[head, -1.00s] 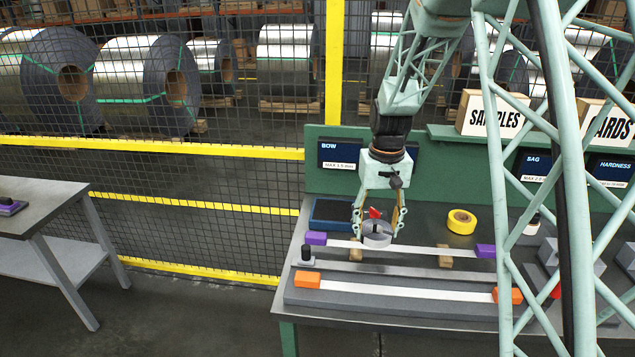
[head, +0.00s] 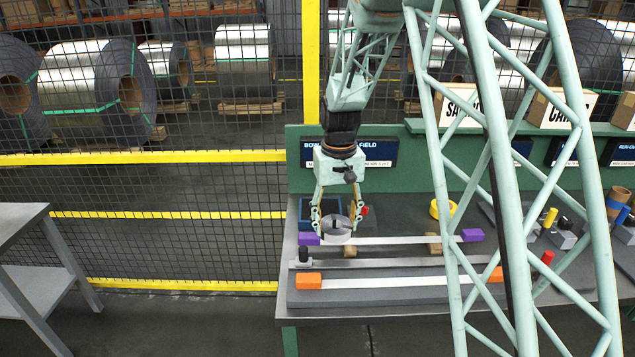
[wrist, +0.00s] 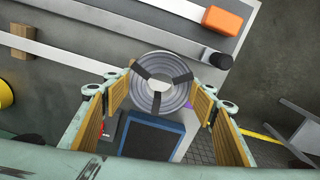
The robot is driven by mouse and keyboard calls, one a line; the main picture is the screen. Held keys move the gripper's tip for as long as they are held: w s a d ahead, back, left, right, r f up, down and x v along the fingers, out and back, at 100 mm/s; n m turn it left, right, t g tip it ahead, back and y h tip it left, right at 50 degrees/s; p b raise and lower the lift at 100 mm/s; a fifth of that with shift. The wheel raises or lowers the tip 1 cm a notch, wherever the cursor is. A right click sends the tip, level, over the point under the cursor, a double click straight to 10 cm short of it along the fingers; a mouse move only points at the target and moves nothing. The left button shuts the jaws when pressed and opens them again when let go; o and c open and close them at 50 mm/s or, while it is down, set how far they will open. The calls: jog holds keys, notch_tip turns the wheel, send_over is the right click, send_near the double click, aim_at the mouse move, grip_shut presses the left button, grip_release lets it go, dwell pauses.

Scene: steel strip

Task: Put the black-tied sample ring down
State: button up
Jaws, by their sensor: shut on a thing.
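The sample ring (head: 337,236) is a flat coil of bright steel strip. In the wrist view the ring (wrist: 162,98) shows several black ties around its band and an open centre. My gripper (head: 336,222) is shut on the ring, one finger on each side. The ring is over the back left of the bench, near the left purple block (head: 307,238) and in front of a blue-edged dark pad (head: 306,211). In the wrist view the pad (wrist: 152,137) lies below and beyond the ring. I cannot tell how far the ring is above the bench.
A strip with purple blocks (head: 395,240), a grey bar with a black knob (head: 303,254) and an orange-ended strip (head: 390,283) cross the bench (head: 312,308). A yellow roll (head: 437,209) is to the right. A green back panel (head: 420,170) stands behind.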

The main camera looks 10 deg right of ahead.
jog(key=shift+w+r, duration=0.1)
dwell(0.3)
jog(key=w+r+m+p, duration=0.1)
jog(key=w+m+p, duration=1.4)
jog(key=w+p, duration=0.3)
jog(key=w, duration=0.3)
jog(key=shift+r+m+p, duration=0.3)
jog(key=shift+r+p, duration=0.05)
jog(key=shift+p, duration=0.05)
jog(key=shift+f+b, duration=0.15)
jog(key=shift+b, duration=0.25)
jog(key=shift+f+b, duration=2.3)
jog(key=shift+f, duration=1.5)
jog(key=shift+f, duration=0.35)
jog(key=o, duration=1.2)
jog(key=shift+c, duration=0.2)
